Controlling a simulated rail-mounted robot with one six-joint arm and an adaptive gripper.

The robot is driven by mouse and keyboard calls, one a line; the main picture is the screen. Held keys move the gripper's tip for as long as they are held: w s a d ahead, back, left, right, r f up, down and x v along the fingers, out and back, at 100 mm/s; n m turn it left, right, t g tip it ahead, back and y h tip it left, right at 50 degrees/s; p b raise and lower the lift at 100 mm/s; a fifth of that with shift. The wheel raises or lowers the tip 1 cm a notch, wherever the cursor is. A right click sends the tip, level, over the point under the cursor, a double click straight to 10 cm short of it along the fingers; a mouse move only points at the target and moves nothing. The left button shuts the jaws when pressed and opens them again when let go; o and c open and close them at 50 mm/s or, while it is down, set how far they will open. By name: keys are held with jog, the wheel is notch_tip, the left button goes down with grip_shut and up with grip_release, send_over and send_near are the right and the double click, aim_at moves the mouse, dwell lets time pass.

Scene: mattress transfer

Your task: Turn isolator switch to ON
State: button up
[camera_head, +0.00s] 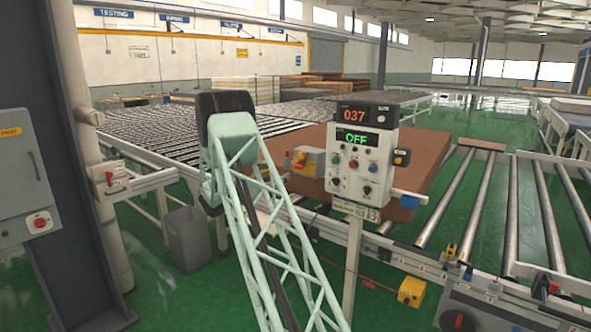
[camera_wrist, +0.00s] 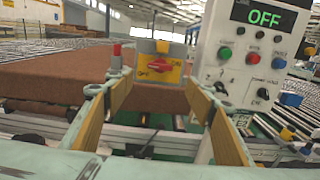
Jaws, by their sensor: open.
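The isolator switch (camera_wrist: 160,67) is a red rotary handle on a yellow plate, straight ahead in the wrist view. Its handle lies roughly level, with OFF lettering at the lower left and ON lettering at the right; I cannot tell for certain which mark it points to. In the head view the yellow switch box (camera_head: 307,162) is left of the control panel. My gripper (camera_wrist: 161,84) is open and empty, its two padded fingers apart on either side of the switch in the picture, with the switch beyond the fingertips. In the head view my gripper is not clearly visible.
The control panel (camera_head: 360,160) on a post shows OFF and 037 in the head view; it is close to my right finger in the wrist view (camera_wrist: 250,75). A brown mattress (camera_wrist: 60,85) lies behind. Roller conveyors (camera_head: 495,205) run right, and a grey bin (camera_head: 190,240) stands left.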

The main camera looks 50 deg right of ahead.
aim_at(296, 167)
dwell(0.4)
jog(key=shift+s+d+b, duration=0.15)
jog(key=shift+d+b, duration=0.2)
jog(key=shift+d, duration=3.1)
jog(key=shift+s+d+b, duration=0.15)
jog(key=shift+d+b, duration=0.2)
jog(key=shift+d, duration=3.1)
jog(key=c, duration=0.8)
